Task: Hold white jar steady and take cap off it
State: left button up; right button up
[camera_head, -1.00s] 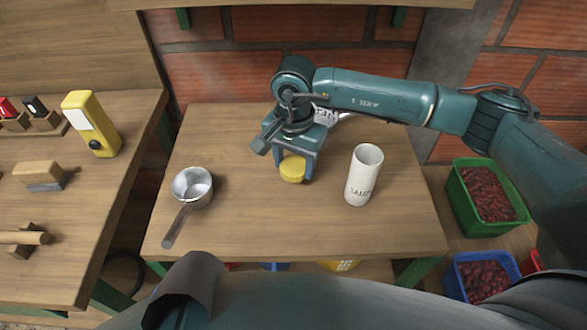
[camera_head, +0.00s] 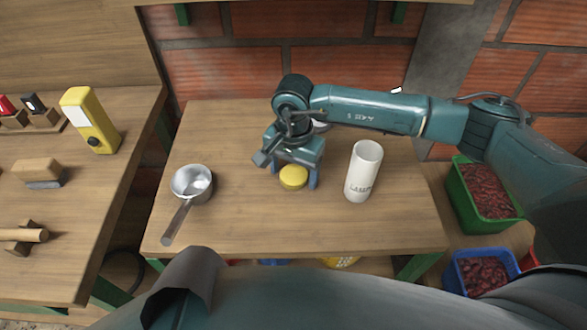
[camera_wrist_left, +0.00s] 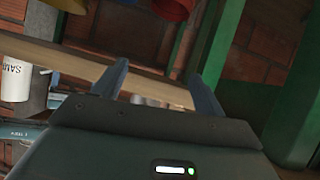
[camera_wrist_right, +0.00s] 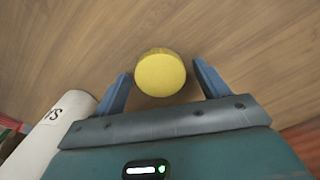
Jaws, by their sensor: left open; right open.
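The white jar (camera_head: 364,172) stands upright on the table with its top open and dark lettering on its side. It also shows at the left edge in the left wrist view (camera_wrist_left: 16,80) and lower left in the right wrist view (camera_wrist_right: 50,135). The round yellow cap (camera_head: 293,177) is apart from the jar, left of it, and appears to lie on the table. My right gripper (camera_head: 298,183) is open over the cap, with one finger on either side (camera_wrist_right: 160,82). My left gripper (camera_wrist_left: 162,82) is open and empty, away from the jar and outside the head view.
A metal saucepan (camera_head: 191,184) sits on the table's left part, its handle toward the front. A pale object partly hidden behind my right wrist cannot be made out. Green (camera_head: 466,205) and blue (camera_head: 457,272) crates stand right of the table. The front middle of the table is clear.

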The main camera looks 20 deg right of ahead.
aim_at(293, 174)
jog(key=shift+r, duration=0.2)
notch_tip(293, 174, up, 12)
dwell(0.4)
jog(key=shift+s+f, duration=0.1)
jog(key=shift+s, duration=0.05)
